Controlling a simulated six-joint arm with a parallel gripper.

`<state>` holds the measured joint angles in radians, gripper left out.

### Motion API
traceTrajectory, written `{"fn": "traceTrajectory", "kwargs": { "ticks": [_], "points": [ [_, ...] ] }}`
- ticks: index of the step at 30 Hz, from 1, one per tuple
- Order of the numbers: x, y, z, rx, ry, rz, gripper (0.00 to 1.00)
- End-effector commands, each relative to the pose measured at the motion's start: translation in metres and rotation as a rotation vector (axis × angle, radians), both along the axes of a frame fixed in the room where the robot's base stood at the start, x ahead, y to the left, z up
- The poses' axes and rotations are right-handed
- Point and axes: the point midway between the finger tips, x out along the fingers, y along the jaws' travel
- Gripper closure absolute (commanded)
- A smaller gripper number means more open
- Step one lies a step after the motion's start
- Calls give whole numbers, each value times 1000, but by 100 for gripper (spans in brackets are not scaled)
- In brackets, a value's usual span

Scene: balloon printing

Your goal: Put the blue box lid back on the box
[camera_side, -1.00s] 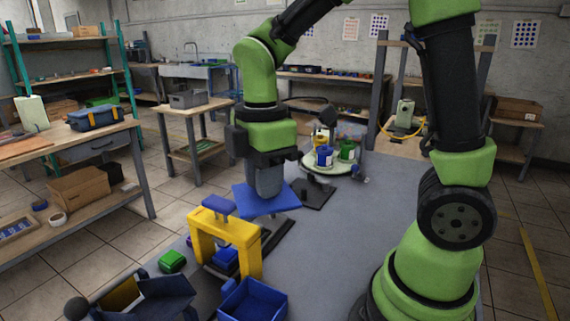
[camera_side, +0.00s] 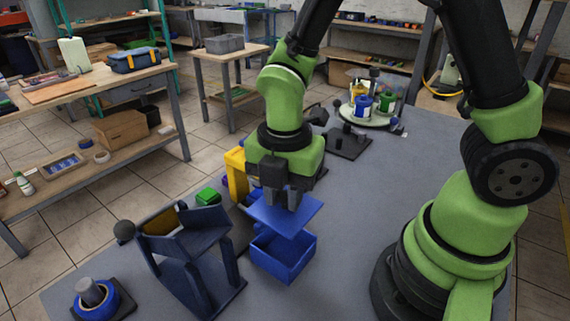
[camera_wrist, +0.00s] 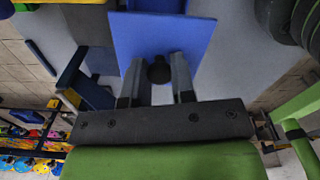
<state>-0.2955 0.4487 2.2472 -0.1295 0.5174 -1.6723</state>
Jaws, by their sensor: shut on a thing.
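The blue lid (camera_side: 286,211) is a flat square plate, held by my gripper (camera_side: 283,200) above the blue box. My gripper is shut on the knob at the lid's middle, which shows dark in the wrist view (camera_wrist: 159,70). In the wrist view the lid (camera_wrist: 190,35) spreads out past my gripper (camera_wrist: 160,75). The blue box (camera_side: 283,262) stands open on the grey table just below the lid. The lid covers its back part from view, and a gap shows at the front. I cannot tell how far apart they are.
A dark blue angled stand (camera_side: 195,245) is close left of the box. A yellow frame (camera_side: 236,172) and a green block (camera_side: 208,196) stand behind it. A blue roll on a black base (camera_side: 97,298) is at front left. The table right of the box is clear.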

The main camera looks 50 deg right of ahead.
Motion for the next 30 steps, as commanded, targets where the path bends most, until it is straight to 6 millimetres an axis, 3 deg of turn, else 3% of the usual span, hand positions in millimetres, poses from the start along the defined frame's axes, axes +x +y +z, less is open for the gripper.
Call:
{"fn": "traceTrajectory", "kwargs": {
  "ticks": [30],
  "points": [
    [0,0,-61,0,0,-3,99]
  ]
}}
